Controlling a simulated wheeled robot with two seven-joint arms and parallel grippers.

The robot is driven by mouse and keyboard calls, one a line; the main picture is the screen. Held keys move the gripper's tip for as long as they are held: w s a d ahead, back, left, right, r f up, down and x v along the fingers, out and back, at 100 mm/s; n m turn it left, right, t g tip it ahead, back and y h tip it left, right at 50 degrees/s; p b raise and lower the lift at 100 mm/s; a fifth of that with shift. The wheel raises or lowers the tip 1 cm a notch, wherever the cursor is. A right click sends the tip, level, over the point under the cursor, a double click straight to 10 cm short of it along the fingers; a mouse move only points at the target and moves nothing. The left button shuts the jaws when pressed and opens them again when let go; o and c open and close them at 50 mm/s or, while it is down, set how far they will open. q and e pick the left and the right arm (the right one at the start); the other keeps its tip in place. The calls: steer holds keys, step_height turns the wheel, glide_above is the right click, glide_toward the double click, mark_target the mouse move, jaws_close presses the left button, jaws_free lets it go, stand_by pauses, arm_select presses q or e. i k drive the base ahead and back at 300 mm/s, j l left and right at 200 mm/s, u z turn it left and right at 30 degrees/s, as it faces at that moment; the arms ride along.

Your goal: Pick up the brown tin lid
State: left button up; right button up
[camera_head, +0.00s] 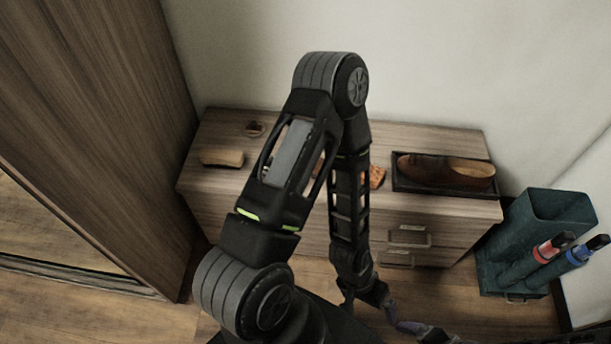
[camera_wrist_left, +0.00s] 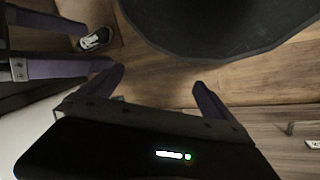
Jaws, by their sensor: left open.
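A small dark round thing (camera_head: 254,128) sits at the back left of the cabinet top in the head view. It may be the brown tin or its lid, but it is too small to tell. My left gripper (camera_wrist_left: 158,80) is open and empty in the left wrist view, with wooden floor behind its fingertips. In the head view it is low, in front of the cabinet and well away from the small round thing. Purple fingers at the wrist view's left edge seem to be my right gripper (camera_wrist_left: 75,45); its opening is unclear.
The wooden cabinet (camera_head: 450,142) holds a brush-like block (camera_head: 221,157), an orange item (camera_head: 376,176) partly hidden by my arm, and a brown shoe (camera_head: 445,170) on a dark tray. A teal umbrella stand (camera_head: 520,235) is at right. A tall wooden wardrobe (camera_head: 90,110) bounds the left.

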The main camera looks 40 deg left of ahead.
mark_target(253, 129)
steer(key=i+j, duration=0.15)
steer(key=i, duration=0.15)
steer(key=i+j, duration=0.1)
steer(key=i, duration=0.2)
steer(key=u, duration=1.75)
